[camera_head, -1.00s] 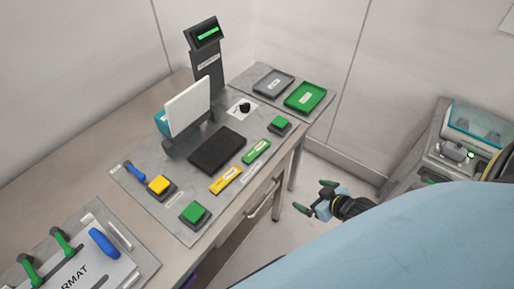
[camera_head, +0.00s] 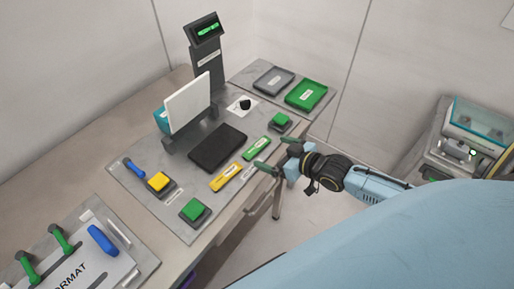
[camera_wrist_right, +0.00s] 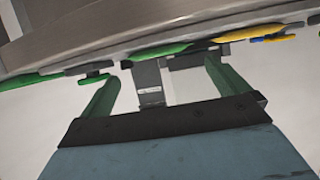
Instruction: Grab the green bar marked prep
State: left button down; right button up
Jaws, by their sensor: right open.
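The green bar (camera_head: 257,148) lies on the grey station plate near the table's front edge, with a pale label too small to read. A yellow bar (camera_head: 225,177) lies to its left. My right gripper (camera_head: 278,157) is open and empty just right of the green bar, at the table's front edge and apart from the bar. In the right wrist view, the open green fingers (camera_wrist_right: 160,85) point toward the table edge, with a green piece (camera_wrist_right: 160,51) and a yellow piece (camera_wrist_right: 245,33) beyond them. My left gripper is not in view.
Green buttons (camera_head: 195,211) and (camera_head: 282,121) sit at either end of the plate. A black pad (camera_head: 218,148) lies behind the bars. A green tray (camera_head: 306,95) and a grey tray (camera_head: 273,81) stand at the back right.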

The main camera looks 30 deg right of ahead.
aim_at(258, 146)
jog(key=shift+b+x, duration=0.45)
jog(key=shift+x, duration=2.3)
jog(key=shift+d, duration=0.15)
jog(key=shift+c, duration=0.3)
jog(key=c, duration=0.7)
